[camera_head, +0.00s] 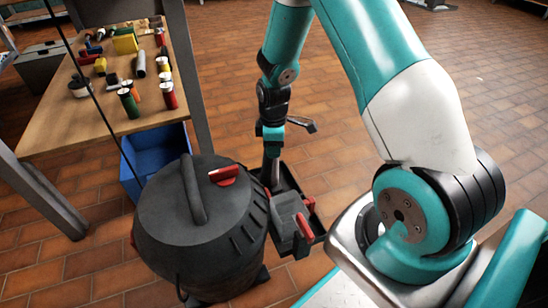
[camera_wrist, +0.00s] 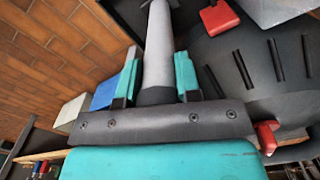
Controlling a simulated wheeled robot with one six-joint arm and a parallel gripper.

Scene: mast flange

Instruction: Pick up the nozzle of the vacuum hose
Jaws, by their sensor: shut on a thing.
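The nozzle is a grey tube (camera_head: 271,168) with a darker collar, hanging below my gripper (camera_head: 271,133) beside the vacuum. In the wrist view my gripper (camera_wrist: 157,76) has its two teal fingers on either side of the nozzle (camera_wrist: 158,45), shut on it near the dark collar. I cannot make out the hose.
A black tray (camera_head: 289,179) and a grey box with red parts (camera_head: 290,208) stand right of the vacuum. A blue bin (camera_head: 136,177) is behind it. A wooden workbench (camera_head: 55,125) with cans and tools stands at left.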

